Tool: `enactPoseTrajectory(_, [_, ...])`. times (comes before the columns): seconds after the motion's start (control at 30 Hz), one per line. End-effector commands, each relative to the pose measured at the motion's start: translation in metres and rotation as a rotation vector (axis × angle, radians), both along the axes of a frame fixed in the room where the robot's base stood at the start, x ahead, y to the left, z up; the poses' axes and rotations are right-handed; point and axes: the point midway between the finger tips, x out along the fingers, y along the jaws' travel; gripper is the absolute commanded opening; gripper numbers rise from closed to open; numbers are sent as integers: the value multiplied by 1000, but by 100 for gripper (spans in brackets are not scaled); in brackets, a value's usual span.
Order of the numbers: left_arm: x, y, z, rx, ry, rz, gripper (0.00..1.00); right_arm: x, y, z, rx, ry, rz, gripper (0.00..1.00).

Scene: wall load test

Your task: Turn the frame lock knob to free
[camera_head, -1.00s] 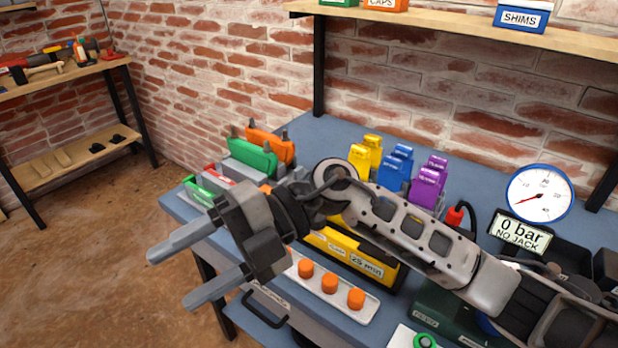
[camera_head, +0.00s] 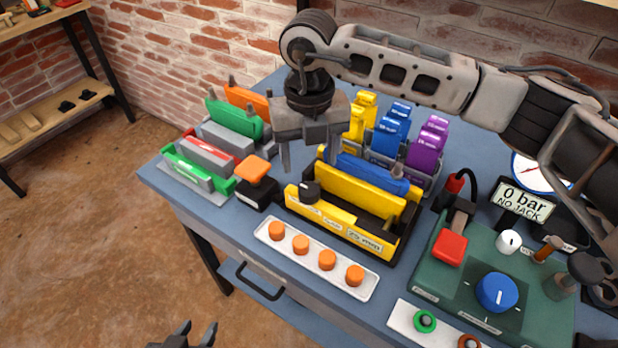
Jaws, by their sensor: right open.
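The yellow frame (camera_head: 345,222) marked 25 mm stands on the blue bench, with a blue bar (camera_head: 372,174) along its back side. A small black knob (camera_head: 309,191), seemingly the frame lock knob, sits at the left end of its front rail. Its pointer direction and setting are too small to read. My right gripper (camera_head: 309,168) is open, fingers pointing down, above the knob in the picture and apart from it; its fingertips stand left and right of the knob. My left gripper (camera_head: 197,332) is low at the bottom edge, fingertips apart, away from the bench.
An orange-topped black block (camera_head: 253,174) stands left of the frame. A white strip with orange knobs (camera_head: 315,257) lies in front. A green panel (camera_head: 480,265) with a blue dial is at the right. Yellow, blue and purple blocks (camera_head: 425,145) stand behind.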

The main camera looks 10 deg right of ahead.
Motion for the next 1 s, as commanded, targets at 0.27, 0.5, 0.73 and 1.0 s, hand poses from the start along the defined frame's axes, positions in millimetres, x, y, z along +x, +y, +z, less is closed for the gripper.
enactPoseTrajectory(0.27, [0,2,5,3,1,5,36,-1,0,-54,0,4,0,59])
enactPoseTrajectory(0.5, [5,3,8,6,-8,8,36,0,0,-74,2,0,0,59])
enactPoseTrajectory(0.73, [5,4,6,7,-5,9,36,0,0,-76,2,0,1,59])
enactPoseTrajectory(1.0, [3,4,5,7,-1,9,36,0,0,-76,2,0,0,14])
